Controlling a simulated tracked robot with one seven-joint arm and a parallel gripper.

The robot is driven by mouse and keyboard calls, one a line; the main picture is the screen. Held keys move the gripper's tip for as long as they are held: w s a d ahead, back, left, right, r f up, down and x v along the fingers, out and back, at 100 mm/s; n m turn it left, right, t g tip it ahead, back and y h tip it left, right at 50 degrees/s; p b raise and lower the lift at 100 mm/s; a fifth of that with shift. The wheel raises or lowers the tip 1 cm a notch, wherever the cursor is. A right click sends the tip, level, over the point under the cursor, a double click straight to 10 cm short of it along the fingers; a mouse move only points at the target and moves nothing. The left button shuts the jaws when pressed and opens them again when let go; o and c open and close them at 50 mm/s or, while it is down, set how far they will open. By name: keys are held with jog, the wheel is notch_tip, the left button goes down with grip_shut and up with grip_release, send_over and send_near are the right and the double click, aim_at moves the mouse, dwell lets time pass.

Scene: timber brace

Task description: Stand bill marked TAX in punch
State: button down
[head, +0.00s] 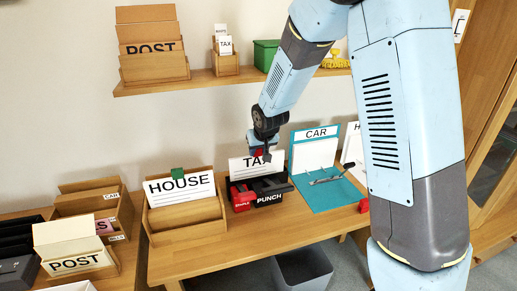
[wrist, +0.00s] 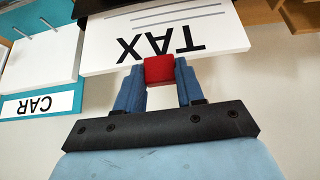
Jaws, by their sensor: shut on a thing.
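The bill marked TAX (head: 240,168) is a white card with a red block on its top edge. My gripper (head: 261,150) is shut on that red block (wrist: 159,71), and the card (wrist: 105,45) reaches away from the fingers in the wrist view. In the head view the card looks upright above and behind the black holder labelled PUNCH (head: 269,198). The card's lower edge is hidden there, so I cannot tell whether it is seated in the holder or held above it.
A HOUSE card (head: 180,188) stands in a wooden holder further left. A grey bin (head: 302,270) is below the table's front edge.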

jog(key=shift+c, duration=0.7)
grip_release()
jog(key=shift+r, duration=0.1)
notch_tip(320, 180, up, 8)
dwell(1.1)
